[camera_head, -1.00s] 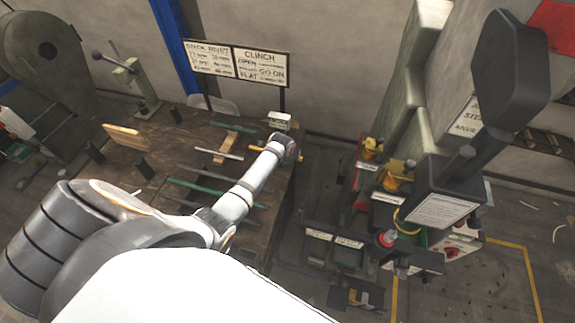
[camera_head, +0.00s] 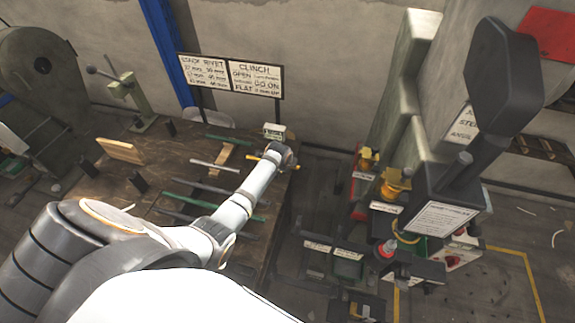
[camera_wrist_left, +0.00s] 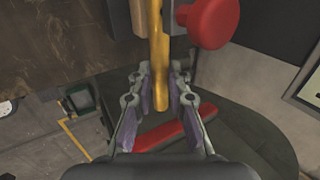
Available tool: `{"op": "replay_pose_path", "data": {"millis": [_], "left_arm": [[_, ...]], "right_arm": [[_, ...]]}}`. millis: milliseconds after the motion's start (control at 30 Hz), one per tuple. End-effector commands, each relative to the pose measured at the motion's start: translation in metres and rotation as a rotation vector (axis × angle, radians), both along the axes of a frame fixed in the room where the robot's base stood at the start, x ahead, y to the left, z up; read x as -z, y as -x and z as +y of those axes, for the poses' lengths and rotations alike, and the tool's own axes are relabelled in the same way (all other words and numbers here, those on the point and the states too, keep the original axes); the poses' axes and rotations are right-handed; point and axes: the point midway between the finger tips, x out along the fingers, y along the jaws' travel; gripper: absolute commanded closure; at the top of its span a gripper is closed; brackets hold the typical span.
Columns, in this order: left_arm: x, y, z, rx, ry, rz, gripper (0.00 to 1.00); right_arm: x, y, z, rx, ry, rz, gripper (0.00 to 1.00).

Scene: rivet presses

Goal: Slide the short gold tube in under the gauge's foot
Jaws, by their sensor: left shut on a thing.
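My left gripper (camera_wrist_left: 160,95) is shut on a gold tube (camera_wrist_left: 157,45). In the left wrist view the tube runs up between the fingers and out of the top edge. In the head view a gold length (camera_head: 291,165) shows on both sides of my left arm's end, at the right end of the workbench. The fingers are hidden there behind the wrist. A small pale box-shaped thing (camera_head: 274,131) stands just behind it and may be the gauge. Its foot cannot be made out. My right gripper is not in view.
Several green and grey bars (camera_head: 200,185) and wooden pieces (camera_head: 120,150) lie on the workbench (camera_head: 140,205). Two sign boards (camera_head: 256,77) stand behind it. A tall press (camera_head: 440,190) stands to the right. A red knob (camera_wrist_left: 210,22) is close beside the tube in the wrist view.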

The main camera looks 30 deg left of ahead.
Motion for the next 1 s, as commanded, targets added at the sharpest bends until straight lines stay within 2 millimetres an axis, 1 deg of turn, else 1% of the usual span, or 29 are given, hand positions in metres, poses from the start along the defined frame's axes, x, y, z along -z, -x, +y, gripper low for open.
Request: {"op": "replay_pose_path", "data": {"millis": [33, 200, 467, 567, 667, 733, 1000], "left_arm": [[0.0, 0.0, 0.0, 0.0, 0.0, -0.001, 0.79], [0.0, 0.0, 0.0, 0.0, 0.0, -0.001, 0.57], [0.0, 0.0, 0.0, 0.0, 0.0, 0.0, 0.57], [-0.003, 0.002, 0.0, 0.0, 0.0, 0.0, 0.57], [-0.013, 0.007, -0.001, 0.0, 0.0, -0.002, 0.57], [-0.025, 0.014, -0.003, 0.0, -0.001, -0.003, 0.57], [-0.079, 0.044, -0.011, 0.001, 0.0, -0.003, 0.57]], "right_arm": [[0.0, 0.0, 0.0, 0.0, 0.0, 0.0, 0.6], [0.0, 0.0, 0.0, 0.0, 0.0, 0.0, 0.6], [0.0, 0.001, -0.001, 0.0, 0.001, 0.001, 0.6], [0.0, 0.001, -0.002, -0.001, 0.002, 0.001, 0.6], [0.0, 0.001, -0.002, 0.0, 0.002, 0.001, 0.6], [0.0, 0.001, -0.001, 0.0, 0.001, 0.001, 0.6], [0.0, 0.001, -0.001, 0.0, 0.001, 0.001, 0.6]]}}
